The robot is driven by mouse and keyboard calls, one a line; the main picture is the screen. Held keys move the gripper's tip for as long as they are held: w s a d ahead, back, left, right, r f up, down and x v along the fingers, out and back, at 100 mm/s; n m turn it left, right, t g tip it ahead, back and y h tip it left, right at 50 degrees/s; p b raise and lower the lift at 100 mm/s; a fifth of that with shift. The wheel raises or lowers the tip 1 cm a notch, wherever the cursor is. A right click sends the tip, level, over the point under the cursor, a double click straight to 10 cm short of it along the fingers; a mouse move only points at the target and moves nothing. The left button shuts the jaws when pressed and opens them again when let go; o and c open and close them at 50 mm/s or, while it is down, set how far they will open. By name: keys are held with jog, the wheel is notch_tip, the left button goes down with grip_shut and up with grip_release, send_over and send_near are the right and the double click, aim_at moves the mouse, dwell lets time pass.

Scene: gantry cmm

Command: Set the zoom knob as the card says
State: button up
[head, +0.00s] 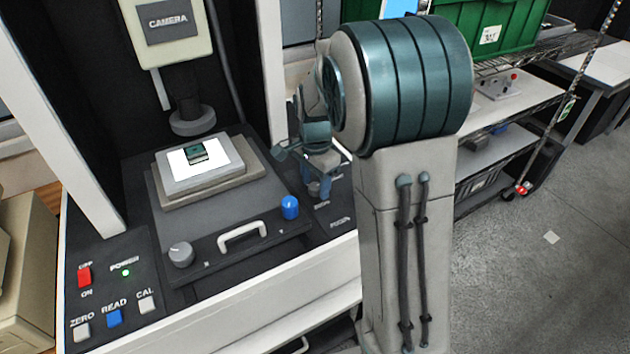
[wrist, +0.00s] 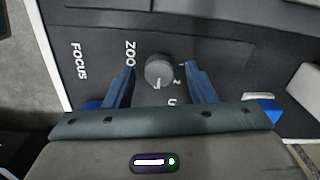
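The zoom knob (wrist: 159,70) is a round grey dial in the wrist view, beside partly covered lettering that starts "ZOO". A pale mark shows on its lower side, and a small "2" is printed to its right. My gripper (wrist: 161,69) is open, with one blue finger on each side of the knob and a visible gap to each. In the head view my gripper (head: 320,187) is over the right side of the console, and the knob cannot be made out there. I cannot make out a card with a setting in either view.
A stage (head: 160,200) with a white plate and small dark part stands under the camera unit (head: 168,22). A white handle (head: 242,236), grey knob (head: 181,254) and blue knob (head: 290,207) are in front. The READ button (head: 115,317) is at lower left.

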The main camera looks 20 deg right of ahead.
aim_at(315, 186)
jog(key=shift+r, duration=0.1)
notch_tip(315, 186, up, 14)
jog(key=shift+f, duration=0.2)
dwell(0.5)
jog(key=s+f+n+t, duration=0.1)
jog(key=s+f+n, duration=0.2)
jog(key=s+n, duration=0.3)
jog(key=s+f+n+t, duration=0.2)
jog(key=s+n, duration=0.5)
jog(key=s, duration=0.8)
jog(key=shift+f, duration=0.5)
jog(key=shift+a, duration=0.15)
